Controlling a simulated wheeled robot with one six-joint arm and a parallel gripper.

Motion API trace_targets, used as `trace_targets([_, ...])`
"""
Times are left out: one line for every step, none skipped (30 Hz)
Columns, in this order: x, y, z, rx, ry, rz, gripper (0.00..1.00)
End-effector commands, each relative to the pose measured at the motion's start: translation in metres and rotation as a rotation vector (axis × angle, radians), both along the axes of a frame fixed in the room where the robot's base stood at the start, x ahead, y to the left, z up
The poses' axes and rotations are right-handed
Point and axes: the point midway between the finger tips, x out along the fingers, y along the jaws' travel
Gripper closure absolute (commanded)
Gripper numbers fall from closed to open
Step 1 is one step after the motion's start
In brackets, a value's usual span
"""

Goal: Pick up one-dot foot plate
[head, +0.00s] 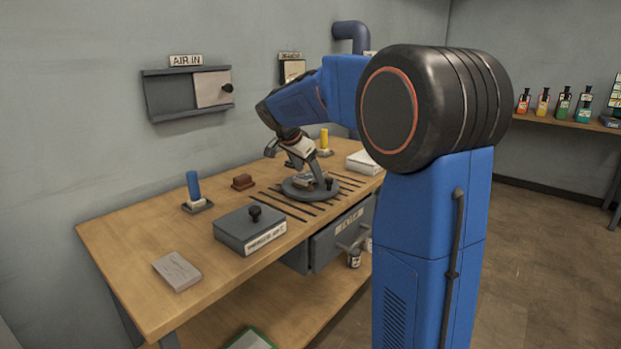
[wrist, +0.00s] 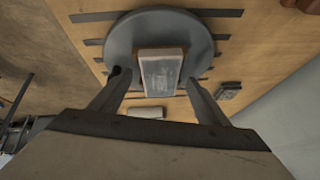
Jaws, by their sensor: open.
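I cannot make out dots on any plate, so I cannot tell which is the one-dot foot plate. A blue post (head: 193,184) stands on a small dark foot plate (head: 197,207) at the bench's left. A yellow post (head: 324,139) stands on another small plate (head: 325,153) behind the disc. A block with a pale marked top (wrist: 161,72) sits on the round grey disc (wrist: 202,45). The disc also shows in the head view (head: 296,194). My gripper (wrist: 155,79) is open over the disc, its fingers on either side of the block in the wrist view; contact is unclear.
A dark lidded box with a black knob (head: 250,229) and a pale block (head: 177,271) lie on the wooden bench (head: 120,235). A brown block (head: 242,182) sits behind. Dark strips surround the disc. A white box (head: 362,162) is at the right.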

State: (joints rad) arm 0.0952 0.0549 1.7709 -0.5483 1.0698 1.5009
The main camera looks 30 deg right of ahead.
Motion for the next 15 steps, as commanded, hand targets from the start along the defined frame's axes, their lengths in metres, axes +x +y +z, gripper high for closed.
trace_targets([0.0004,-0.0009,-0.0013,0.000,0.000,0.000,0.31])
trace_targets([0.0004,-0.0010,-0.0015,0.000,-0.001,0.001,0.31])
trace_targets([0.0005,-0.0008,-0.0013,0.000,-0.001,0.001,0.31])
trace_targets([0.0004,-0.0007,-0.0013,0.000,-0.001,0.001,0.31])
trace_targets([0.0004,-0.0007,-0.0012,0.000,-0.001,0.001,0.31])
trace_targets([0.0004,-0.0006,-0.0011,0.000,-0.001,0.001,0.31])
trace_targets([0.0004,-0.0006,-0.0011,0.000,-0.001,0.001,0.38])
trace_targets([0.0004,-0.0006,-0.0011,0.000,-0.001,0.001,0.45])
trace_targets([0.0004,-0.0006,-0.0010,0.000,-0.001,0.001,0.55])
trace_targets([0.0004,-0.0006,-0.0010,0.000,-0.001,0.001,0.62])
trace_targets([0.0004,-0.0006,-0.0010,0.000,-0.001,0.001,0.69])
trace_targets([0.0004,-0.0005,-0.0009,0.000,-0.001,0.001,0.79])
trace_targets([0.0004,-0.0005,-0.0009,0.000,-0.001,0.001,0.82])
trace_targets([0.0004,-0.0005,-0.0005,-0.001,-0.001,0.000,0.82])
trace_targets([0.0004,-0.0005,-0.0005,-0.001,-0.001,0.000,0.82])
